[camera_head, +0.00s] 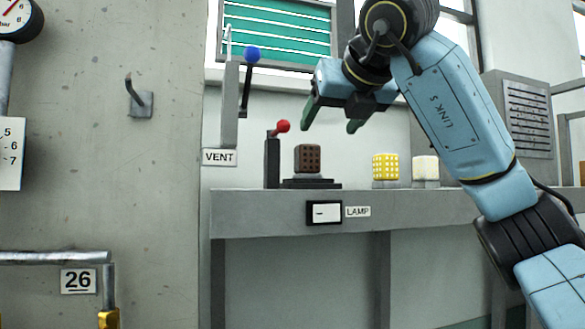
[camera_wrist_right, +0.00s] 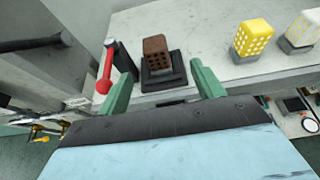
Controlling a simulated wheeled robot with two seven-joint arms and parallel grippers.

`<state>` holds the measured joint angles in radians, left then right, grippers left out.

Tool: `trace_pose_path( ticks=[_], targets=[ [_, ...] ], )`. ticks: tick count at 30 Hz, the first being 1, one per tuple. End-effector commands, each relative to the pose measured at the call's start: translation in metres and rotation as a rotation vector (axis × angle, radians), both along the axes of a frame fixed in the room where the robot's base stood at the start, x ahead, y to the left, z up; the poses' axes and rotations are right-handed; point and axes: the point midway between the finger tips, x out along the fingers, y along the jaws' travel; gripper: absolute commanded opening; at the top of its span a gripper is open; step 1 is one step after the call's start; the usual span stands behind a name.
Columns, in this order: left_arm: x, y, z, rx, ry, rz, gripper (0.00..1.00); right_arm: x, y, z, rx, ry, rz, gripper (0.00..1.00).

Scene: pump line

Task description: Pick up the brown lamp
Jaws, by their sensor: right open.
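The brown lamp (camera_head: 308,158) is a small block with holes. It stands upright on a black base (camera_head: 311,184) on the grey shelf, above the LAMP label. In the right wrist view the brown lamp (camera_wrist_right: 156,53) sits ahead, between the directions of my two green fingers. My right gripper (camera_head: 330,115) is open and empty, above and a little right of the lamp, apart from it. It also shows in the right wrist view (camera_wrist_right: 160,93). My left gripper is in neither view.
A red-knobbed lever (camera_head: 282,127) stands just left of the lamp; it also shows in the wrist view (camera_wrist_right: 104,72). A yellow lamp (camera_head: 385,167) and a cream lamp (camera_head: 425,168) stand to the right on the shelf (camera_head: 450,202). A blue-knobbed lever (camera_head: 252,56) is above left.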

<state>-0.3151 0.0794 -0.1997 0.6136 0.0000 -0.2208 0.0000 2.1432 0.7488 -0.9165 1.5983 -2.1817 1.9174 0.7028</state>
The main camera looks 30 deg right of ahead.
Motion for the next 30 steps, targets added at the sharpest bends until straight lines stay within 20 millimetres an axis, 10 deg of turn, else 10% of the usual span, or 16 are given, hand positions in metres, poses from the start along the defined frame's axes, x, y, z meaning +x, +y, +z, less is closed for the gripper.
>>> trace_pose_path(
  ticks=[6, 16, 30],
  targets=[
    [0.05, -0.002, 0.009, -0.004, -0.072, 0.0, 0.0, 0.024, -0.006, -0.01, 0.001, 0.002, -0.002, 0.67],
    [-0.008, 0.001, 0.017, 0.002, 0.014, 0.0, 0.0, 0.07, -0.016, -0.029, 0.0, 0.0, 0.002, 0.67],
    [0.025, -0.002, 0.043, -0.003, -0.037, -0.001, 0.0, 0.12, -0.02, -0.044, 0.001, 0.001, 0.001, 0.67]
  ],
)
